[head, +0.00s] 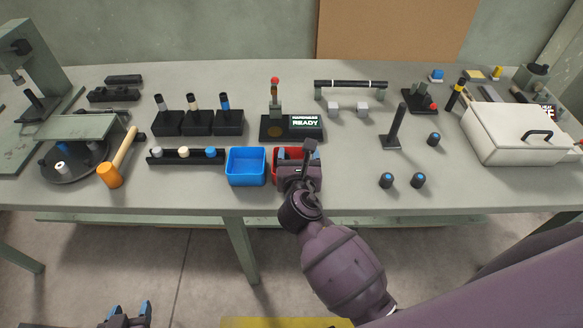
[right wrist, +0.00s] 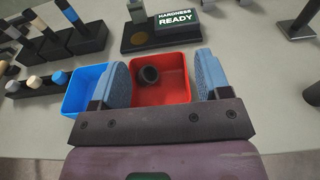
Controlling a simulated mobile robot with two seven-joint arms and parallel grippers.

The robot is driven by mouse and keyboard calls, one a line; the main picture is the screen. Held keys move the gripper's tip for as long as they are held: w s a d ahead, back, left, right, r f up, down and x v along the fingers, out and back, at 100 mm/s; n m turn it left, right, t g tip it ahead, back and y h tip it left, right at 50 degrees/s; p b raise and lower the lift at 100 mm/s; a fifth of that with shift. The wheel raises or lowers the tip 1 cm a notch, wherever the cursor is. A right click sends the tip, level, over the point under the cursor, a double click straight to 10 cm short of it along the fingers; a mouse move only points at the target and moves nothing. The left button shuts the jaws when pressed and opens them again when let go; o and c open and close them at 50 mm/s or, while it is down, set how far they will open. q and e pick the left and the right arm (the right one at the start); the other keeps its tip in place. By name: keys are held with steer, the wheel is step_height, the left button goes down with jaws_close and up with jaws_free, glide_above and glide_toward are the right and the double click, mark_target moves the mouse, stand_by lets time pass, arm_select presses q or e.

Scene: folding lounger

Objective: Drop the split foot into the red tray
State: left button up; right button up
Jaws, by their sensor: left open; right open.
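The red tray (head: 279,154) is partly hidden by my right gripper (head: 298,158) in the head view. In the right wrist view the red tray (right wrist: 174,80) shows between the two blue fingers of my right gripper (right wrist: 156,82). A small dark round foot (right wrist: 149,76) appears inside the tray, apart from both fingers; a split in it cannot be made out. My right gripper is open and empty above the tray. My left gripper (head: 130,314) is open at the bottom left, off the table, with nothing between its fingers.
A blue tray (head: 246,168) stands left of the red one. The tester with a READY display (head: 306,122) is behind. An orange mallet (head: 112,172) lies left. Dark feet (head: 387,180) stand on the right, near a white lidded box (head: 505,140). The front right table is mostly clear.

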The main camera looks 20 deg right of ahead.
steer(key=v, duration=0.5)
steer(key=shift+s+a, duration=0.1)
steer(key=shift+s, duration=0.2)
steer(key=f+m+y, duration=0.1)
steer(key=m, duration=0.6)
steer(key=s+f+m+y, duration=0.1)
steer(key=f+m+y, duration=0.1)
steer(key=m, duration=0.5)
steer(key=d+f+m+g+y, duration=0.1)
steer(key=m+y, duration=0.1)
steer(key=m, duration=0.5)
steer(key=shift+s+d+f, duration=0.1)
steer(key=shift+s+f, duration=0.15)
steer(key=s+d+f+m+g, duration=0.1)
steer(key=s+d+f+m, duration=0.3)
steer(key=s+d+m, duration=0.1)
steer(key=s+d+f+m+g, duration=0.2)
steer(key=s+d+f+m, duration=0.3)
steer(key=s+d, duration=0.2)
steer(key=s, duration=0.2)
steer(key=shift+s+d+f+m+h, duration=0.25)
steer(key=shift+f+m+h, duration=0.05)
steer(key=shift+f+m, duration=0.1)
